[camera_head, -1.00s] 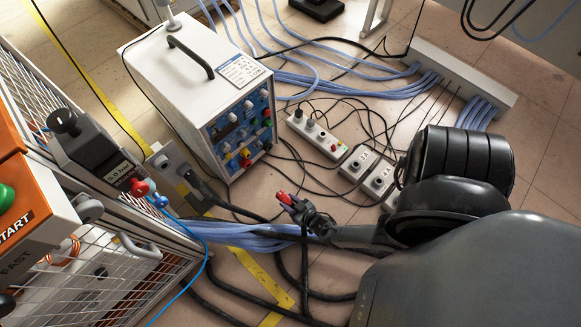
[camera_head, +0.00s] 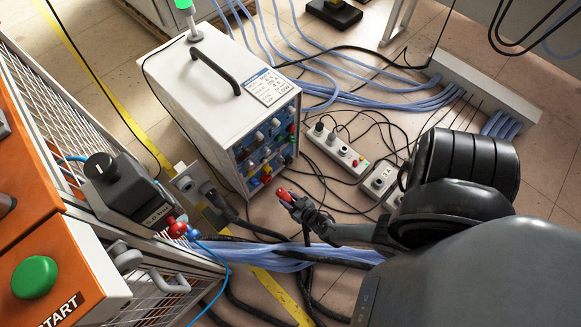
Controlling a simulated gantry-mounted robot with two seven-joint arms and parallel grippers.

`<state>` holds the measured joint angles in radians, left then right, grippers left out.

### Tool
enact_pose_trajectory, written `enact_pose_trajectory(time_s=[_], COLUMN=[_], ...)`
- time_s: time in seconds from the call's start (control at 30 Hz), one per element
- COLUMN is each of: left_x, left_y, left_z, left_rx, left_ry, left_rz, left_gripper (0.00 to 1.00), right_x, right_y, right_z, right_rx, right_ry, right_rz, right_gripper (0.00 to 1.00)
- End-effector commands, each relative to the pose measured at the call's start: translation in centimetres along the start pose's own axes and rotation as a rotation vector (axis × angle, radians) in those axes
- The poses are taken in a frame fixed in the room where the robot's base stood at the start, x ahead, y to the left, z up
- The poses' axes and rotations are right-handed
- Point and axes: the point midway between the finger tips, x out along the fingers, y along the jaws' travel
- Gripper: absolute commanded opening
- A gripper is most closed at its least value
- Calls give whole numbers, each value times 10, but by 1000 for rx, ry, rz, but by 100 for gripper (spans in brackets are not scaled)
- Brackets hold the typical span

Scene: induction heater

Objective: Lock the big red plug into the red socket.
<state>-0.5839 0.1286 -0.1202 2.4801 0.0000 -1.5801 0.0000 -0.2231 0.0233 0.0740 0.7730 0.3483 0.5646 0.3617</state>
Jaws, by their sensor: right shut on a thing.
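My right gripper (camera_head: 294,204) comes in from the lower right and is shut on a small red piece, which looks like the red plug (camera_head: 284,195). Only its red end shows; the fingers hide the rest. It is held in the air, in front of and to the right of the white box's knobbed panel. At the left, a black unit (camera_head: 122,190) carries a round red fitting (camera_head: 177,229), which may be the red socket, beside a blue one (camera_head: 193,235). The gripper is well apart from it, to its right. My left gripper is not in view.
The white box (camera_head: 205,85) with a handle stands at the back centre. Power strips (camera_head: 335,150) and black and blue cables (camera_head: 270,255) lie on the floor around my right arm. An orange cabinet with a green START button (camera_head: 34,277) and a mesh cage fill the left.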

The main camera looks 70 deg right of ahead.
Motion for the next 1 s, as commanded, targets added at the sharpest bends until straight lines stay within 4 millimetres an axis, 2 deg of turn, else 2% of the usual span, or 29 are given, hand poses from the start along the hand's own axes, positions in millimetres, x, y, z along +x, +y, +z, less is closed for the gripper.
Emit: enact_pose_trajectory(time_s=[0.53, 1.0], left_x=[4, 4], left_y=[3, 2], left_z=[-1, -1], left_rx=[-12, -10], left_ry=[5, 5], left_rz=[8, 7], left_gripper=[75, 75], right_x=[35, 40], right_y=[0, 0], right_z=[-15, -17], right_rx=[0, 0], right_ry=[3, 2], right_rz=[0, 0], right_gripper=[5, 5])
